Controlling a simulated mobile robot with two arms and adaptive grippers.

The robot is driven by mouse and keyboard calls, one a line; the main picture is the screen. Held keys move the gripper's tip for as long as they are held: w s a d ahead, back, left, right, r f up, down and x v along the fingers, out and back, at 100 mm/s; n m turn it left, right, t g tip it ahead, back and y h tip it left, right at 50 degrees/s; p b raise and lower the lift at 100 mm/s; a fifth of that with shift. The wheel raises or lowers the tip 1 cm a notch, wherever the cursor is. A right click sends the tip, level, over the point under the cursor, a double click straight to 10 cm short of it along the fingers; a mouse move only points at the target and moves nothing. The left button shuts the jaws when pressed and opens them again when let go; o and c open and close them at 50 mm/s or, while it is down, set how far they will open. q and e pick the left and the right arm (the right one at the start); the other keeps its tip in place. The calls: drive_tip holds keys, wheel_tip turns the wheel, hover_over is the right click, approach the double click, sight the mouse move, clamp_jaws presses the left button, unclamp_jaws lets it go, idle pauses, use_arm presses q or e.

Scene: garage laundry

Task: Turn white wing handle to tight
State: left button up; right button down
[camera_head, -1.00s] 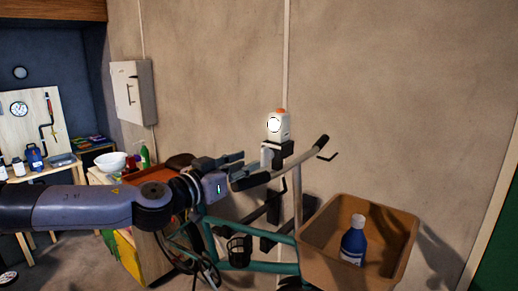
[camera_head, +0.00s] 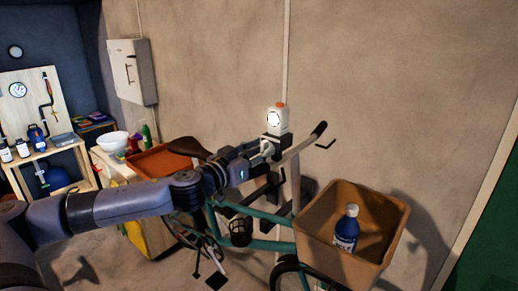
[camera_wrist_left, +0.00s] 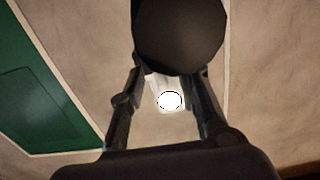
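The white wing handle (camera_head: 267,149) is a small pale piece at the black clamp on the bike stand, below the white device with the lit round face (camera_head: 275,119). My left gripper (camera_head: 265,149) reaches it from the left, with its fingers at the handle. In the left wrist view the two fingers (camera_wrist_left: 165,85) stand apart, with pale parts and the bright round face seen between them. Contact with the handle cannot be made out. A dark rounded shape (camera_wrist_left: 180,35) covers the top middle there. My right gripper is not in view.
A teal bicycle (camera_head: 270,245) with its handlebar (camera_head: 300,143) close beside the gripper is held near the wall. A brown basket (camera_head: 325,235) holds a blue bottle (camera_head: 346,228). An orange tray (camera_head: 160,161) and white bowl (camera_head: 112,141) are at left.

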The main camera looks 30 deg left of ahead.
use_arm(q)
drive_tip(key=shift+c, duration=0.4)
clamp_jaws()
